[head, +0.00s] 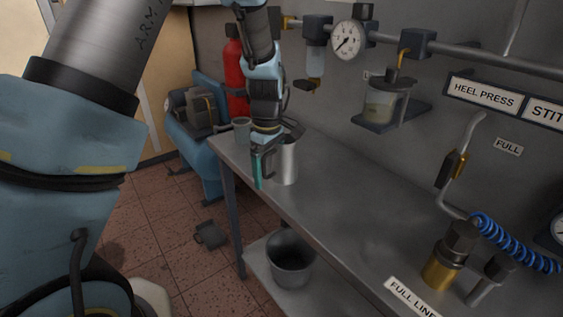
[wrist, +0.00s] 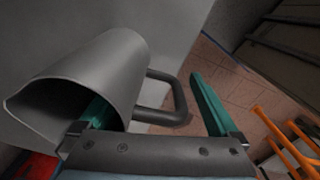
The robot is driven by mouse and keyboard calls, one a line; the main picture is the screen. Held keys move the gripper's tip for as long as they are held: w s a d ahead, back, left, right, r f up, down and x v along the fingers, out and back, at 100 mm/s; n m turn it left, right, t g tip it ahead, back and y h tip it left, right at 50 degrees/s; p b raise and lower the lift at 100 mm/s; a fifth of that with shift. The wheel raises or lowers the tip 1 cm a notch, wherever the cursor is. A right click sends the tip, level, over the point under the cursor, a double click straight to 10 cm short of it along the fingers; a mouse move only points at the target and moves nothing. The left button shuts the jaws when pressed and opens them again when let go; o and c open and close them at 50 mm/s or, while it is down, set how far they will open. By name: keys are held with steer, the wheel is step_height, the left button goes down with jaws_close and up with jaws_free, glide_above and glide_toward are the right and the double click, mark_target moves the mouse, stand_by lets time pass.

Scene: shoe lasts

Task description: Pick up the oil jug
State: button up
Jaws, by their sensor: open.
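The oil jug is a plain grey metal vessel (head: 289,165) standing on the far left end of the bench. In the wrist view the jug (wrist: 112,62) shows its open mouth at lower left and its dark looped handle (wrist: 178,104) on the right. My gripper (head: 261,168) is open at the jug's near left side, pointing down. In the wrist view my gripper (wrist: 150,88) has one teal finger at the jug's mouth, seemingly inside it with its tip hidden, and the other beyond the handle. The handle side lies between the fingers; I cannot tell whether they touch.
The grey bench (head: 355,215) is clear in the middle. A glass oiler on a bracket (head: 385,100) and a gauge (head: 347,40) are on the wall. A dark bucket (head: 290,262) sits on the lower shelf.

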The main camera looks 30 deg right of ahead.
jaws_close()
stand_by(0.8)
